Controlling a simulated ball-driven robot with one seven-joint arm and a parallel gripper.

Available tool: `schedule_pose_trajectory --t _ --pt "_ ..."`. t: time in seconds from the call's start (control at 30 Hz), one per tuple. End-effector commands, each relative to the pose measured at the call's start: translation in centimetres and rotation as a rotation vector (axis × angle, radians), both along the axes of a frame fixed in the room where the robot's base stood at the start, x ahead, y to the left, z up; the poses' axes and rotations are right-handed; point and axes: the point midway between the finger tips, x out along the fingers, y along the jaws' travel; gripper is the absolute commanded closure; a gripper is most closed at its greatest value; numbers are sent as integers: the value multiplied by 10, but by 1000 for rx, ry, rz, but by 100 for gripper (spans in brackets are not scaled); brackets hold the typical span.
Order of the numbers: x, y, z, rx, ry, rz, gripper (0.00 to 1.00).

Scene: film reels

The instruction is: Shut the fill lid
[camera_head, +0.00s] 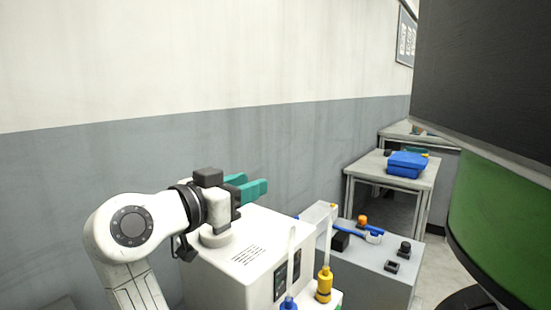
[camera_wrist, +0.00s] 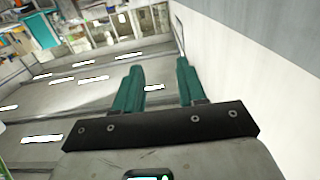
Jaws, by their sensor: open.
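A white box-shaped machine (camera_head: 245,262) with printed lines on its top and dark panels on its front stands at lower middle in the head view. A round whitish raised piece (camera_head: 216,236) sits on its top, partly behind my wrist; I cannot tell whether it is the fill lid or its neck. No raised lid is clearly visible. My gripper (camera_head: 257,185), with teal fingers, is above the machine top and points right, apart from it. In the wrist view my gripper (camera_wrist: 159,78) has its two fingers apart with nothing between them.
A yellow-capped bottle (camera_head: 324,284) and a blue-capped one (camera_head: 289,302) stand at the machine's front right. A grey cabinet (camera_head: 385,270) with small knobs is further right. A blue case (camera_head: 407,164) lies on a table behind. A large dark-and-green object (camera_head: 495,215) fills the right side.

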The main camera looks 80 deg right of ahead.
Motion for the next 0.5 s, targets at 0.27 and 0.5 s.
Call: schedule_pose_trajectory --t 0.27,0.5 --pt "-45 22 24 0 -1 0 60" --pt "-62 30 30 0 1 0 60"
